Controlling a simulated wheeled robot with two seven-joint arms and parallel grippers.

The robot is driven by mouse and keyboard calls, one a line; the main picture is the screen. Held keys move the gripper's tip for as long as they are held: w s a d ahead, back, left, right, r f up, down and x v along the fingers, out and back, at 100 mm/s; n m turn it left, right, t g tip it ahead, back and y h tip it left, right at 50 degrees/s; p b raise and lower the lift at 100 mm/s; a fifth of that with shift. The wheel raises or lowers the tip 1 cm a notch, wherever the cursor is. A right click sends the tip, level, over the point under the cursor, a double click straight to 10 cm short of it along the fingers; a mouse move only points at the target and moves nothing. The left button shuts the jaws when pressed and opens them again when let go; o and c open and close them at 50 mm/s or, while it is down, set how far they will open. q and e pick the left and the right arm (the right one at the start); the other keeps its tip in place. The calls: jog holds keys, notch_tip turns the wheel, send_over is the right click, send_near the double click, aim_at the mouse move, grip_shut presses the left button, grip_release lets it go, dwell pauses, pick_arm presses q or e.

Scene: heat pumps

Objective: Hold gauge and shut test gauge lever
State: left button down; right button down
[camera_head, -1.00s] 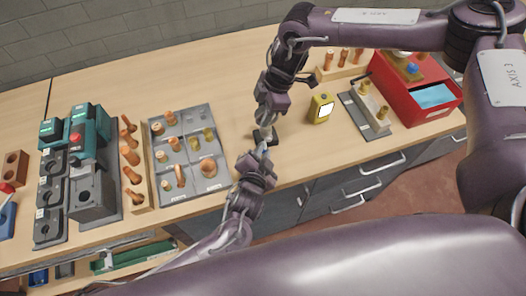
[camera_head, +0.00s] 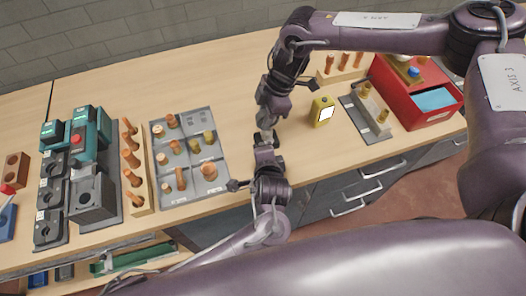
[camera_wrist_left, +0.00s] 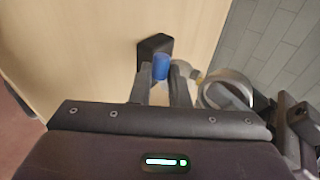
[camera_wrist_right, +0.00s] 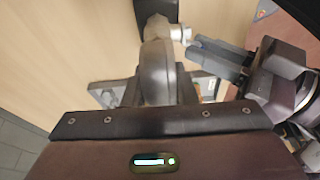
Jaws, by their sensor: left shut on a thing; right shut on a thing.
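The test gauge (camera_wrist_right: 157,68) is a grey round body seen nearly edge-on in the right wrist view; its rim also shows in the left wrist view (camera_wrist_left: 228,88). My right gripper (camera_head: 266,128) is shut on the gauge. A blue lever (camera_wrist_left: 160,66) stands in front of a small black block in the left wrist view. My left gripper (camera_head: 267,146) is shut on the blue lever, close beside the right gripper. In the head view the grippers hide most of the gauge and lever.
A yellow meter (camera_head: 322,112) stands right of the grippers, with a grey fitting tray (camera_head: 372,125) and a red box (camera_head: 425,105) beyond. A grey tray (camera_head: 205,190) with copper fittings lies to the left. Bare wood lies behind the grippers.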

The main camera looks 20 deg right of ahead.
jog(key=shift+a+r, duration=0.1)
jog(key=shift+a, duration=0.05)
dwell(0.3)
pick_arm(q)
jog(key=c, duration=1.4)
grip_release()
jog(key=shift+v, duration=6)
jog(key=shift+d, duration=0.15)
pick_arm(e)
jog(key=c, duration=1.1)
grip_release()
